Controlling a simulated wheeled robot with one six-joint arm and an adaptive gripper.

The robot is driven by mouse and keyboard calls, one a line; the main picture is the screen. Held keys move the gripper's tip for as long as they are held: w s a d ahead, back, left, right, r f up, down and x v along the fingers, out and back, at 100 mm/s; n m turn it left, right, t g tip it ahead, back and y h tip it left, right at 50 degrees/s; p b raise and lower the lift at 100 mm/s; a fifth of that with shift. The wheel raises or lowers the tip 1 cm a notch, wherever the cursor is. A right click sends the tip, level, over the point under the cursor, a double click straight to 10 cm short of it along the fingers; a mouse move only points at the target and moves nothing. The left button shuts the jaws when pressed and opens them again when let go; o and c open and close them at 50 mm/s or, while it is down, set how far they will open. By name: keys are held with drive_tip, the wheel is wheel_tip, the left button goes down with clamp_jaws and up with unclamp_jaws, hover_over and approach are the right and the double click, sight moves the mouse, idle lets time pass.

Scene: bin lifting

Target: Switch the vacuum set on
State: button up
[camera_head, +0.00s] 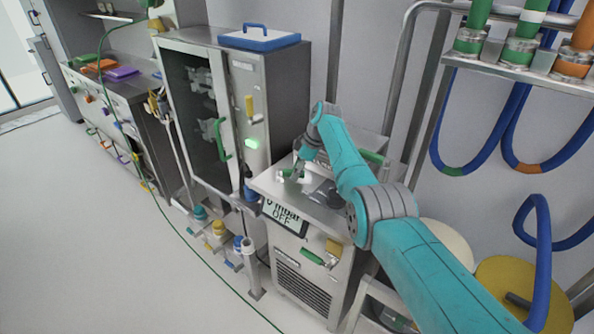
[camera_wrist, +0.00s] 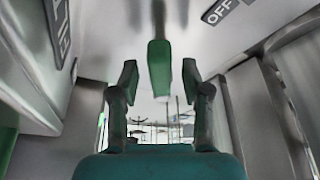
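The vacuum set is a grey metal cabinet (camera_head: 305,262) with a display (camera_head: 285,216) reading "0 mbar OFF". My gripper (camera_head: 296,172) is at its top, left of my teal arm; its fingertips are small and partly hidden there. In the wrist view my gripper (camera_wrist: 160,82) is open. A green-ended lever (camera_wrist: 159,66) stands between its two fingers, with a visible gap on each side. An "OFF" label (camera_wrist: 220,11) is at the upper right, and part of another label (camera_wrist: 61,25) shows at the upper left.
A tall metal cabinet (camera_head: 265,85) with a glass door stands left of the vacuum set. A green hose (camera_head: 192,245) crosses the floor (camera_head: 75,240). Blue hoses (camera_head: 480,160) hang at the right. The floor at the left is clear.

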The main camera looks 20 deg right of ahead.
drive_tip(key=v, duration=1.2)
drive_tip(key=shift+d, duration=0.1)
